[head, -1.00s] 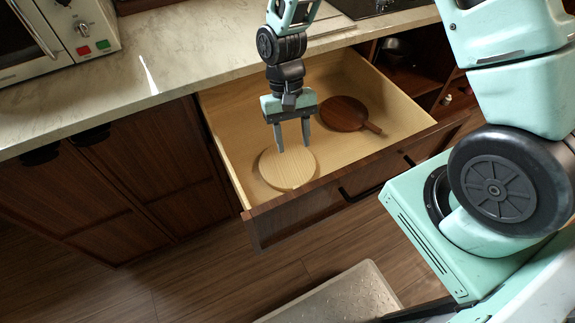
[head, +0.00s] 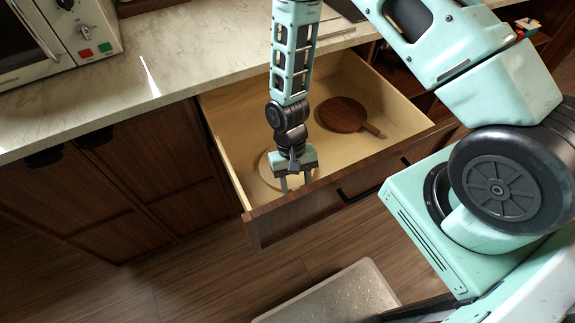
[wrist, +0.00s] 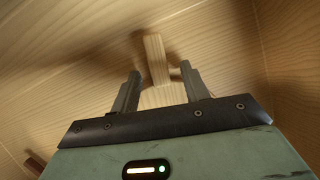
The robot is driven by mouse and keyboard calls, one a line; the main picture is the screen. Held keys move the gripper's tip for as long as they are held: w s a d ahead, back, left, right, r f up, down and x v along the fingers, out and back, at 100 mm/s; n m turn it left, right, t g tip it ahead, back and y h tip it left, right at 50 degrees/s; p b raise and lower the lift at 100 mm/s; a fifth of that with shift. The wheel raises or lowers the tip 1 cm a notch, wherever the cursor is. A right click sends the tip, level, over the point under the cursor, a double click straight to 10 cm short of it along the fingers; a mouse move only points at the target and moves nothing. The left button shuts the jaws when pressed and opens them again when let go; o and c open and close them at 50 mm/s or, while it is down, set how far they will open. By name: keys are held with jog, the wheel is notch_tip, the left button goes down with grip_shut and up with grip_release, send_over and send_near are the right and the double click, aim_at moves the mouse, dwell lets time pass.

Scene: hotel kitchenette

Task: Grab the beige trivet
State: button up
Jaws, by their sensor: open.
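The beige trivet (head: 267,166), a flat round of pale wood, lies in the open drawer at its front left. My arm and gripper cover much of it in the head view. My gripper (head: 295,186) is low over its right front part, close to the drawer front. In the wrist view my gripper (wrist: 160,73) is open, and a pale wooden piece with a narrow bar (wrist: 155,58) shows between and beyond its fingers. This seems to be part of the trivet. I cannot tell whether the fingers touch it.
The drawer front (head: 290,213) rises close to my gripper. A dark brown round board with a handle (head: 343,114) lies at the drawer's back right. The counter (head: 190,60) with a microwave (head: 60,35) is behind and left. A grey textured slab (head: 335,293) is on the floor.

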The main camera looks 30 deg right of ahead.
jog(key=shift+f, duration=0.15)
grip_shut()
